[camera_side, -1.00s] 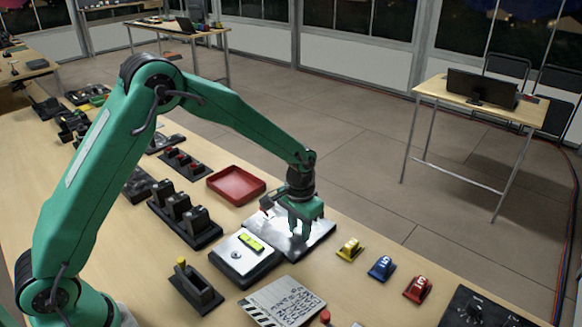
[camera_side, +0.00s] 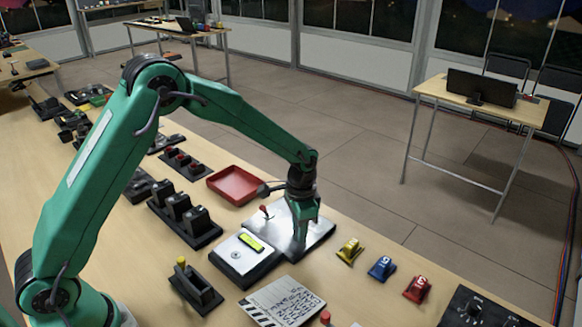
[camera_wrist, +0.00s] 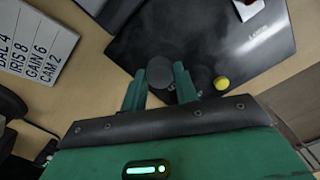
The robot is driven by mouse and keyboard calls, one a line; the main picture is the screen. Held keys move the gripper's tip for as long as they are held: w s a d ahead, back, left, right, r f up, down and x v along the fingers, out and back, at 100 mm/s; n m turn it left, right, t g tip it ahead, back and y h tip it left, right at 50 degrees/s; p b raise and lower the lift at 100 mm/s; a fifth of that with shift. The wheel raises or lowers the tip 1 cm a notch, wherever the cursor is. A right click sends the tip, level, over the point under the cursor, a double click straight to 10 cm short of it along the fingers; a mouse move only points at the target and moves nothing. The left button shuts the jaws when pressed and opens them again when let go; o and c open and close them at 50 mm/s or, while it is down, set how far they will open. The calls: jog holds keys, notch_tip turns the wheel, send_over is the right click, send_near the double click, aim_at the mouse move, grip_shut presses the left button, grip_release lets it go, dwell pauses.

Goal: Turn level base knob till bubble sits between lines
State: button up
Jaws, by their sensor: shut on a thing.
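A silver plate (camera_side: 318,232) with a small red lever (camera_side: 264,210) lies on the bench. It looks dark in the wrist view (camera_wrist: 200,45). My gripper (camera_side: 300,249) points down at the plate's near part. In the wrist view, my gripper (camera_wrist: 160,88) is shut on a dark round knob (camera_wrist: 160,70), with one finger on each side. My gripper hides the knob in the side view. A small yellow round spot (camera_wrist: 221,83) shows beside the knob. A box with a yellow-green vial (camera_side: 250,241) stands at the plate's left; its bubble is too small to make out.
A slate board (camera_side: 285,302) with writing lies in front of the plate. A red tray (camera_side: 236,185) is behind it. Yellow (camera_side: 349,250), blue (camera_side: 381,267) and red (camera_side: 417,288) numbered blocks stand to the right. Black switch units (camera_side: 184,215) stand to the left.

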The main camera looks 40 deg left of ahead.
jog(key=shift+a, duration=0.25)
jog(key=o, duration=1)
jog(key=shift+c, duration=0.2)
jog(key=shift+d, duration=0.1)
jog(key=shift+r, duration=0.5)
notch_tip(320, 180, up, 6)
jog(key=shift+w+f, duration=0.1)
jog(key=shift+r, duration=0.5)
